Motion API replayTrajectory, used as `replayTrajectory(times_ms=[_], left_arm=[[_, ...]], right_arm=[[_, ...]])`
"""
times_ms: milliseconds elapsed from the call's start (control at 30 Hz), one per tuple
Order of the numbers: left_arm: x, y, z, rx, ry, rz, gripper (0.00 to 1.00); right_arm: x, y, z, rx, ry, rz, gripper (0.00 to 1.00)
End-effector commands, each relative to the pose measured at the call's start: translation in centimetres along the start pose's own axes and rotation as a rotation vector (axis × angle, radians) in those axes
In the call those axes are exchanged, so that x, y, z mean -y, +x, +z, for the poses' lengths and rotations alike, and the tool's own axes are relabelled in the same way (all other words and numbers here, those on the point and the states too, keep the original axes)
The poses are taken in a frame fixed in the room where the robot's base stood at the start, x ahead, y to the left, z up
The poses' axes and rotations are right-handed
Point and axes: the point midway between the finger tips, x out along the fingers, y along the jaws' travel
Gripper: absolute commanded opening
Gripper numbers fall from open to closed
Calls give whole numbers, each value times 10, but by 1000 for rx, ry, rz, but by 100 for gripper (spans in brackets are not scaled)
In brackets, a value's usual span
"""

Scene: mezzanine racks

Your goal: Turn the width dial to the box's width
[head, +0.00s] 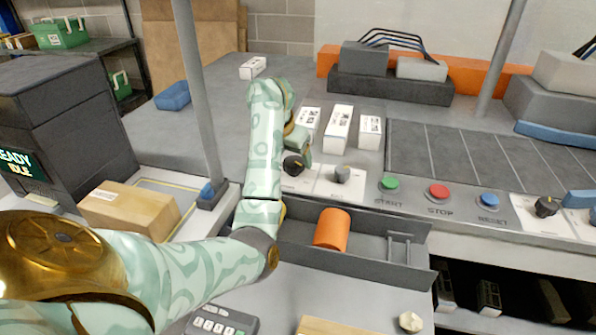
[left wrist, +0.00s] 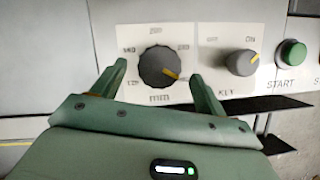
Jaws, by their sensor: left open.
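The width dial (left wrist: 158,66) is a dark round knob on a white plate marked "mm" in the left wrist view. Its yellow mark points to the lower right; the printed numbers are blurred. My left gripper (left wrist: 159,72) is open, with one finger on each side of the dial; I cannot tell whether they touch it. In the head view the dial (head: 293,166) is partly covered by my left gripper (head: 299,146). A brown cardboard box (head: 130,208) with a white label lies at the left, inside yellow lines. My right gripper is out of view.
A second knob (left wrist: 241,62), marked "ON", sits just right of the dial. Green START (head: 389,184), red STOP (head: 438,191) and blue RESET (head: 489,200) buttons follow. White cartons (head: 337,128) stand behind the panel. An orange cylinder (head: 332,229) lies in the grey tray (head: 385,272) below.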

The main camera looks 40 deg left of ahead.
Motion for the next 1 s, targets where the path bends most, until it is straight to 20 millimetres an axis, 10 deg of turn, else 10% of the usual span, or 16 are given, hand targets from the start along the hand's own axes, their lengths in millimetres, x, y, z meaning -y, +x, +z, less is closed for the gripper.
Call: replayTrajectory(times_ms=[500, 667, 1000], left_arm=[[0, 21, 1, 2, -1, 0, 73], [0, 22, 1, 1, -1, 0, 29], [0, 22, 0, 1, -28, 10, 29]], right_arm=[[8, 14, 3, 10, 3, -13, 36], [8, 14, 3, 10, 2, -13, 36], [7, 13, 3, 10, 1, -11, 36]])
